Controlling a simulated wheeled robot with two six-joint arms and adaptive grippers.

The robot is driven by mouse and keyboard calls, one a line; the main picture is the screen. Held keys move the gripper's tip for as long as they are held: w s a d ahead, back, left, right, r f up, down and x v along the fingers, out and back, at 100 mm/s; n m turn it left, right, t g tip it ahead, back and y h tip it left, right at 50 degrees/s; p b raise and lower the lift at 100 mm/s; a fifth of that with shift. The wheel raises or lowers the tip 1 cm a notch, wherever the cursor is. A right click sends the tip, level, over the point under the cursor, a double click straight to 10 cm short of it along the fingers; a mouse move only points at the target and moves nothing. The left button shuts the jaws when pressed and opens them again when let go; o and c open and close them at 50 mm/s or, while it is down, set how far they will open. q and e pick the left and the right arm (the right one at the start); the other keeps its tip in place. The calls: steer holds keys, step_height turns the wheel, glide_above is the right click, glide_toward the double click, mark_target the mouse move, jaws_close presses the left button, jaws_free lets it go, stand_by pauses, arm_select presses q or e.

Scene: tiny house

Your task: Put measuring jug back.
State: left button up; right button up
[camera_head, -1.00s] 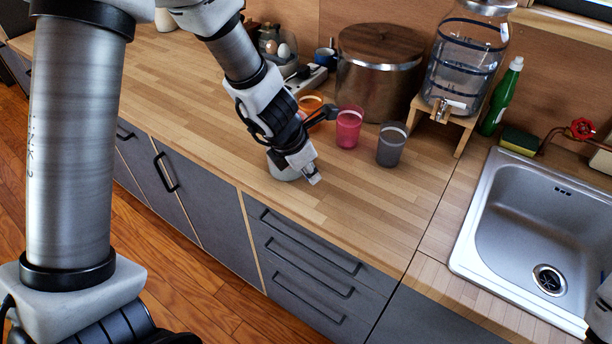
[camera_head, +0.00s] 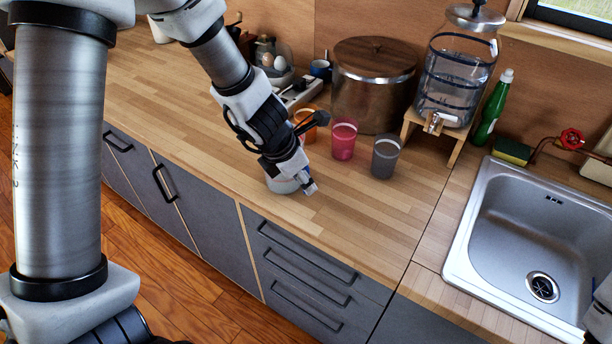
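Orange (camera_head: 306,125), pink (camera_head: 344,141) and grey (camera_head: 385,158) cups stand behind the left gripper. A wood-lidded pot (camera_head: 372,90), a glass water dispenser (camera_head: 455,75) and a green bottle (camera_head: 493,108) stand farther back. The sink (camera_head: 475,215) is at right. The counter at left is clear.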

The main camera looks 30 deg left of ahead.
arm_select(q)
steer(key=p+v, duration=0.6)
steer(key=v, duration=0.4)
steer(key=s+a+f+m+g+y, duration=0.1)
steer(key=s+a+f+m+y, duration=0.1)
steer(key=s+f+m, duration=0.4)
steer(key=s+a+f+m+g+y, duration=0.1)
steer(key=s+f+m+g, duration=0.1)
steer(key=f+m, duration=0.6)
steer(key=s+d+f+m+g+h, duration=0.1)
steer(key=s+d+f+m, duration=0.4)
steer(key=s+f+m, duration=0.7)
steer(key=f+m, duration=0.1)
steer(key=m, duration=0.3)
steer(key=shift+f+h, duration=0.3)
steer(key=shift+f, duration=0.05)
arm_select(e)
step_height(320, 180, up, 8)
steer(key=shift+s+f, duration=0.15)
